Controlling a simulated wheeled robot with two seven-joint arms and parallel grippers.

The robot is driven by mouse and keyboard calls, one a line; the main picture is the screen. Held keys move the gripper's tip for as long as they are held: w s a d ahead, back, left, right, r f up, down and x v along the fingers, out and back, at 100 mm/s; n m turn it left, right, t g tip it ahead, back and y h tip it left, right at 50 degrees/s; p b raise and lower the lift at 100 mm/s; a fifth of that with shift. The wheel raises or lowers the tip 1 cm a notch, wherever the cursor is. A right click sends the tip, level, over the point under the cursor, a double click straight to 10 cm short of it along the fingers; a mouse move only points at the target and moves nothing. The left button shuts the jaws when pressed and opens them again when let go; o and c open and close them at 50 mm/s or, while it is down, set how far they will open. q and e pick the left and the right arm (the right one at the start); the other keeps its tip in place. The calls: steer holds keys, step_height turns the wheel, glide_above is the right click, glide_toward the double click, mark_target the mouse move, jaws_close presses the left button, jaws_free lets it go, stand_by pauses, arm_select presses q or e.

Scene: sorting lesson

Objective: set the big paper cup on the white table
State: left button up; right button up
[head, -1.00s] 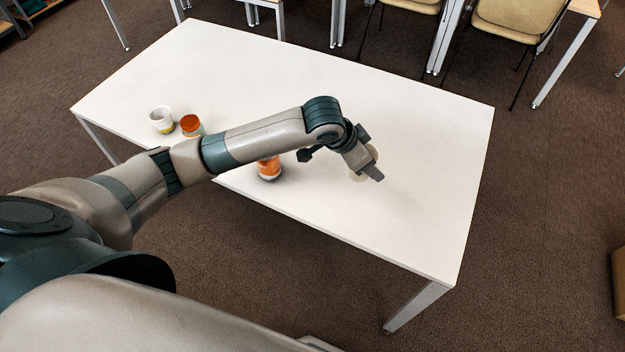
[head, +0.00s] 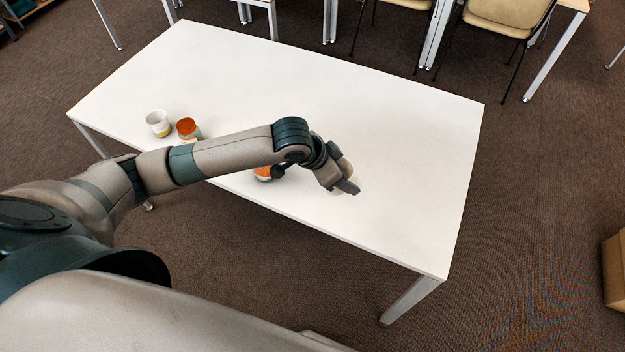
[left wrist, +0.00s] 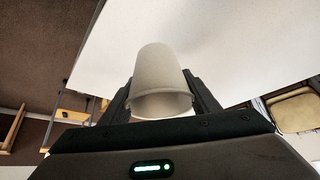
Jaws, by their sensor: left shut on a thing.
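The big paper cup (left wrist: 160,75) is off-white and sits between the two fingers of my left gripper (left wrist: 162,98) in the left wrist view. The gripper is shut on it. In the head view the cup (head: 346,170) is mostly hidden behind my left gripper (head: 343,185), at the right part of the white table (head: 400,130). I cannot tell whether the cup touches the tabletop. My right gripper is not in view.
A white and yellow cup (head: 157,121) and an orange-topped cup (head: 187,128) stand at the table's left. Another orange cup (head: 263,173) is partly hidden by my left arm. The table's right and far parts are clear. A cardboard box (head: 615,270) is on the floor at right.

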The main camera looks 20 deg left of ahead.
arm_select(q)
steer(key=p, duration=0.2)
glide_above(314, 188)
step_height(314, 188, down, 5)
steer(key=shift+a+f, duration=0.1)
steer(key=shift+f, duration=0.05)
steer(key=shift+f+p, duration=0.6)
steer(key=shift+f, duration=1.4)
steer(key=shift+f, duration=0.15)
steer(key=o, duration=1)
